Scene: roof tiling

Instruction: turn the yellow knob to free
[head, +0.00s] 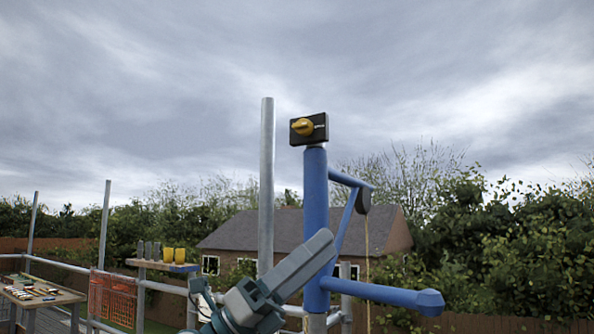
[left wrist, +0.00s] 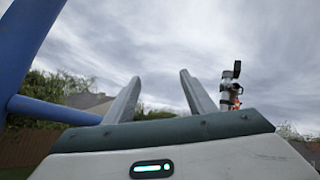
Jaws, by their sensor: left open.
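The yellow knob (head: 303,127) sits on the front of a black box (head: 322,130) on top of the blue post (head: 315,190). Its grip looks roughly level, with small pale lettering to its right that is too small to read. My left gripper (head: 325,242) is below the knob, in front of the blue post in the picture, angled up to the right and apart from the knob. In the left wrist view its two fingers (left wrist: 160,75) stand apart with only sky between them. The knob does not show in that view. My right gripper is not in view.
A grey upright pole (head: 266,180) stands just left of the box. A blue arm (head: 385,295) sticks out low to the right, and a pulley with a rope (head: 366,235) hangs right of the post. A table with tools (head: 40,293) is far left. The air around the knob is clear.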

